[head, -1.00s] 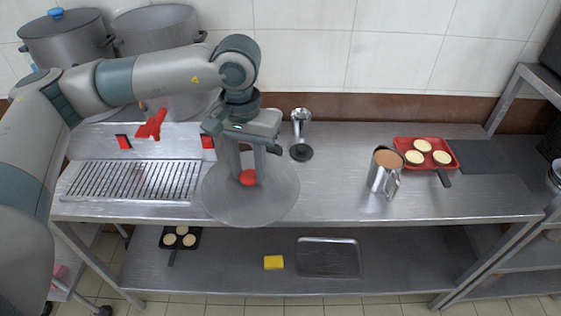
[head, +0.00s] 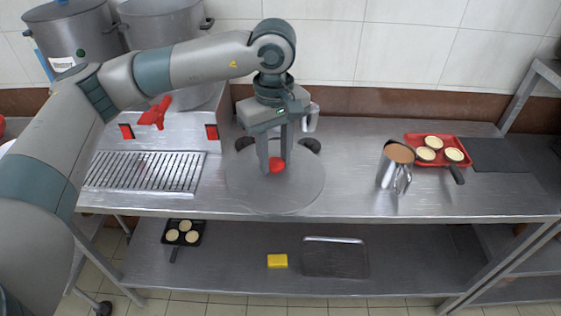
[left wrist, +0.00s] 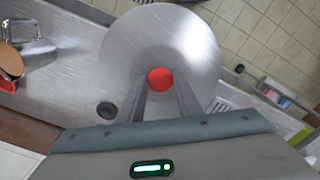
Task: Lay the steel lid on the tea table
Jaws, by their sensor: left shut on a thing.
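The steel lid (head: 300,195) is a round grey disc with a red knob (head: 276,164), over the middle of the steel table (head: 350,170). My left gripper (head: 274,166) points straight down and is shut on the red knob. In the left wrist view the lid (left wrist: 190,40) lies flat beyond the fingers, with the knob (left wrist: 160,79) between the fingertips. I cannot tell whether the lid touches the tabletop or hangs just above it. My right gripper is not in view.
A steel pitcher (head: 394,168) of brown liquid and a red tray (head: 459,159) with pale tarts stand to the right. A drain grate (head: 145,171) is at left. Large pots (head: 75,35) stand behind. The tabletop between lid and pitcher is clear.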

